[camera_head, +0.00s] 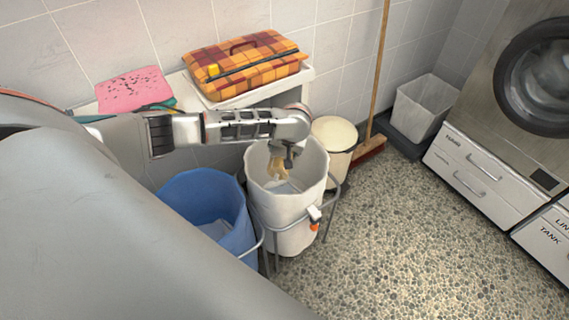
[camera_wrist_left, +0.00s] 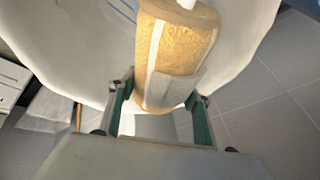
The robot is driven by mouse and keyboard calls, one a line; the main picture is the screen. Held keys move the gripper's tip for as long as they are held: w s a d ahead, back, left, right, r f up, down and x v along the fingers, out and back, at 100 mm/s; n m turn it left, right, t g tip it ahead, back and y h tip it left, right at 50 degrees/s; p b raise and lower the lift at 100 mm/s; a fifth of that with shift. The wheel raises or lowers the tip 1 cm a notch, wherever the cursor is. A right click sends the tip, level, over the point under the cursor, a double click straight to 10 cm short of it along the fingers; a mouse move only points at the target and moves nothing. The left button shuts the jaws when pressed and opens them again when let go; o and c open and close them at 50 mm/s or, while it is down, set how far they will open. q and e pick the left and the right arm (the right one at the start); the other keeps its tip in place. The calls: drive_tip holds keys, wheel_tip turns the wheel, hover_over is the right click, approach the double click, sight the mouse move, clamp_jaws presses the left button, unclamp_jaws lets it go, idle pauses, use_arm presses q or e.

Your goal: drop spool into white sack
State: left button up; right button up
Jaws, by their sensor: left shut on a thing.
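My left gripper (camera_head: 286,158) is shut on the tan spool (camera_head: 277,168) at the mouth of the white sack (camera_head: 290,220). The spool hangs inside the rim outline, with its lower end over the opening. In the left wrist view my left gripper (camera_wrist_left: 158,100) has its green-padded fingers either side of the spool (camera_wrist_left: 183,55), and the pale wall of the white sack (camera_wrist_left: 60,45) curves around it. Whether the spool touches the sack cannot be told. My right gripper is not in view.
A blue sack (camera_head: 205,185) stands just left of the white one, both in a metal frame (camera_head: 330,212). A cream bin (camera_head: 334,135) and a broom (camera_head: 375,85) stand behind right. A checked case (camera_head: 245,65) and pink cloth (camera_head: 133,90) lie on a shelf. Floor at right is clear.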

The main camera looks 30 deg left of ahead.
use_arm(q)
drive_tip(key=shift+f, duration=0.3)
drive_tip(key=shift+r, duration=0.1)
drive_tip(key=o, duration=1.1)
drive_tip(key=shift+o, duration=0.8)
drive_tip(key=v, duration=1.2)
